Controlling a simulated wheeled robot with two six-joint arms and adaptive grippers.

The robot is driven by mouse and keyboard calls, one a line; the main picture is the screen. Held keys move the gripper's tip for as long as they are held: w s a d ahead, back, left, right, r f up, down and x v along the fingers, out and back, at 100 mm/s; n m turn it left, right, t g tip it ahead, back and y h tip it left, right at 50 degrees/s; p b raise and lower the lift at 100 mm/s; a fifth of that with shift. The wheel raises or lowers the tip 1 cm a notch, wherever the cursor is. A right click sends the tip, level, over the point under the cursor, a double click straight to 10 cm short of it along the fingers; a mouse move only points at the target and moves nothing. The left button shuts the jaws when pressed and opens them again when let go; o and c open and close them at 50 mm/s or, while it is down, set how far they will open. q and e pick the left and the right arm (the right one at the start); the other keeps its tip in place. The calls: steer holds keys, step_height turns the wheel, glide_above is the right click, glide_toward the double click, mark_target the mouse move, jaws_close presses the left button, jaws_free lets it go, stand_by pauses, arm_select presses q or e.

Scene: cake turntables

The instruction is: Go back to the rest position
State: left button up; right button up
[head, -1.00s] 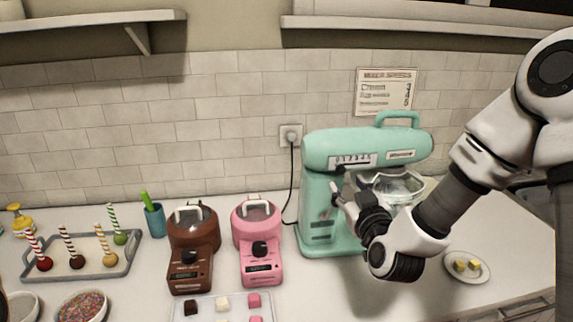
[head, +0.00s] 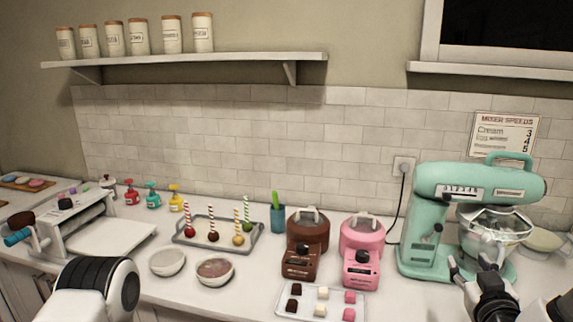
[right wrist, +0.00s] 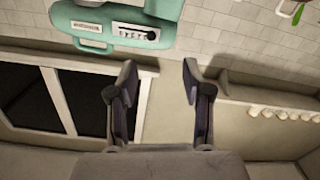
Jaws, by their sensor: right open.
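My right gripper (head: 471,267) is at the lower right of the head view, in front of the mint-green stand mixer (head: 425,215). Its fingers point up and are apart. In the right wrist view the two fingers of the right gripper (right wrist: 158,68) are spread wide with nothing between them. The mixer (right wrist: 118,30) shows there upside down at the top. A white link of my left arm shows at the lower left of the head view, but the left gripper is out of frame.
A glass bowl (head: 490,232) sits under the mixer head. A pink melter (head: 362,240) and a brown melter (head: 306,235) stand to its left. A grey tray (head: 190,236) holds cake pops. A white tray (head: 284,311) holds several cubes. A wall shelf (head: 190,60) carries canisters.

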steer(key=s+a+f+n+g+y, duration=0.1)
steer(key=s+a+f+g, duration=0.2)
steer(key=f, duration=0.7)
steer(key=s+a+f+n+g+y, duration=0.15)
steer(key=s+f, duration=0.25)
steer(key=f, duration=0.6)
steer(key=s+a+f+n+g+y, duration=0.15)
steer(key=s+f+g, duration=0.25)
steer(key=f, duration=0.6)
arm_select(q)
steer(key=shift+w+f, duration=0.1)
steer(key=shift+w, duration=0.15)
arm_select(e)
steer(key=s+a+f+m+g, duration=0.2)
steer(key=s+f+g, duration=0.2)
steer(key=s, duration=0.5)
steer(key=s+a+f+m+g, duration=0.2)
steer(key=s+f+g, duration=0.2)
steer(key=s, duration=0.5)
step_height(320, 180, down, 2)
steer(key=shift+a+f, duration=0.2)
